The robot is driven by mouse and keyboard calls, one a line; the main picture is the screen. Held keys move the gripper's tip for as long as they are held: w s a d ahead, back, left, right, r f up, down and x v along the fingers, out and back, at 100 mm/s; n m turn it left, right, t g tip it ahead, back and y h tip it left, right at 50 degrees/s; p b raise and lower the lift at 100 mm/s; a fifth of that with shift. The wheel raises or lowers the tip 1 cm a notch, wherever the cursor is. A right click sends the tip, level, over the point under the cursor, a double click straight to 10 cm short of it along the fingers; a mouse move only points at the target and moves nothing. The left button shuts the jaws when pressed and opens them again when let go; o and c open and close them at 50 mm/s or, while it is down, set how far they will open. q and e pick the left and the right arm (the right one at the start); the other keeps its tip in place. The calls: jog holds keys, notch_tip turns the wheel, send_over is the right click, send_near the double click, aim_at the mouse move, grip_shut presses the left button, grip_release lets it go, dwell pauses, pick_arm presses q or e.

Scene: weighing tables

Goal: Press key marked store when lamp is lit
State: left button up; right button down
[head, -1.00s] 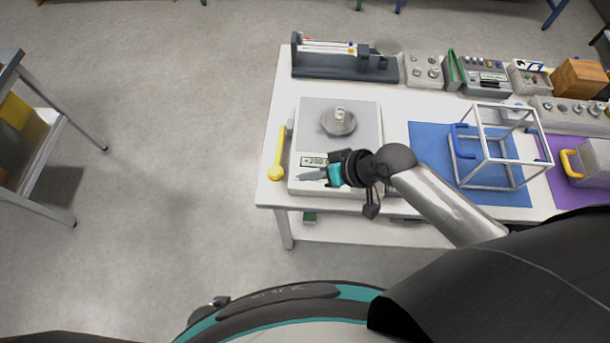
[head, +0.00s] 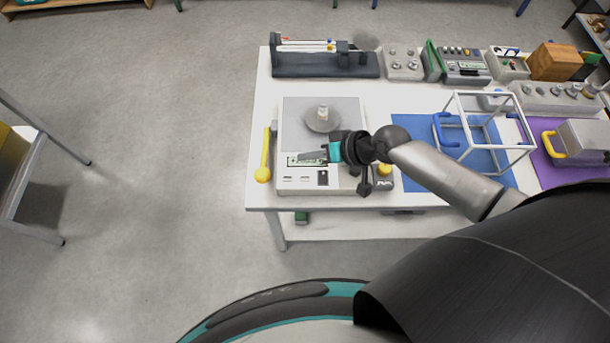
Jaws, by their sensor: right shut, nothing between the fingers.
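A white balance (head: 290,135) stands at the left end of the table. A metal weight (head: 322,118) rests on its grey pan. The display (head: 291,161) on its front is partly hidden by my right gripper. Below the display, the front panel has small pale keys (head: 303,179) and a dark key or window (head: 323,178); their markings are too small to read. I cannot make out a lit lamp. My right gripper (head: 308,158) is shut and empty, its tips over the display, behind the key row. I cannot tell its height. My left gripper is not in view.
A yellow rod with a round end (head: 263,173) lies left of the balance. A small box with a yellow button (head: 384,170) stands right of it. A wire-frame cube (head: 487,95) stands on the blue mat (head: 410,128). Instruments (head: 403,62) line the back edge.

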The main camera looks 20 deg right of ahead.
aim_at(309, 180)
jog(key=shift+f+b, duration=3.95)
jog(key=shift+f, duration=0.3)
jog(key=shift+f, duration=0.15)
jog(key=shift+f+b, duration=0.3)
jog(key=shift+f+b, duration=0.35)
jog(key=shift+f, duration=0.05)
jog(key=shift+r, duration=0.1)
jog(key=shift+r+p, duration=0.75)
jog(key=shift+p, duration=0.1)
notch_tip(309, 180, up, 5)
jog(key=p, duration=0.5)
